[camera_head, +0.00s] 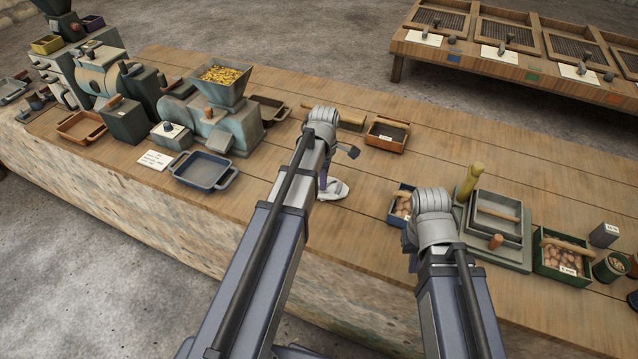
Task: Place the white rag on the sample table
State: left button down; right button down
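A small white cloth-like thing (334,190), which looks like the white rag, lies on the long wooden table (300,236), partly hidden by my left arm. My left gripper (323,183) points down right beside it or over it; its fingers are mostly hidden behind the arm, so I cannot tell whether they hold the rag. My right wrist is above the table near a blue bin (396,212); its fingers are hidden behind the arm. A low wooden table (468,66) with framed mesh trays and white cards stands at the upper right; no label shows whether it is the sample table.
A hopper of yellow grain (222,76), a blue tray (203,171) and machines stand on the left. A small wooden bin (387,134) lies behind my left wrist. Grey stacked trays (497,216) and a green bin (563,256) are at the right. Floor separates the two tables.

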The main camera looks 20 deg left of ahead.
pick_arm(q)
notch_tip(320, 180, up, 8)
jog(key=p, duration=0.7)
jog(key=s+d+m+y, duration=0.1)
jog(key=s+d+m, duration=1.6)
jog(key=m, duration=0.6)
jog(key=shift+d+m, duration=0.3)
jog(key=shift+m, duration=0.1)
jog(key=shift+r, duration=0.1)
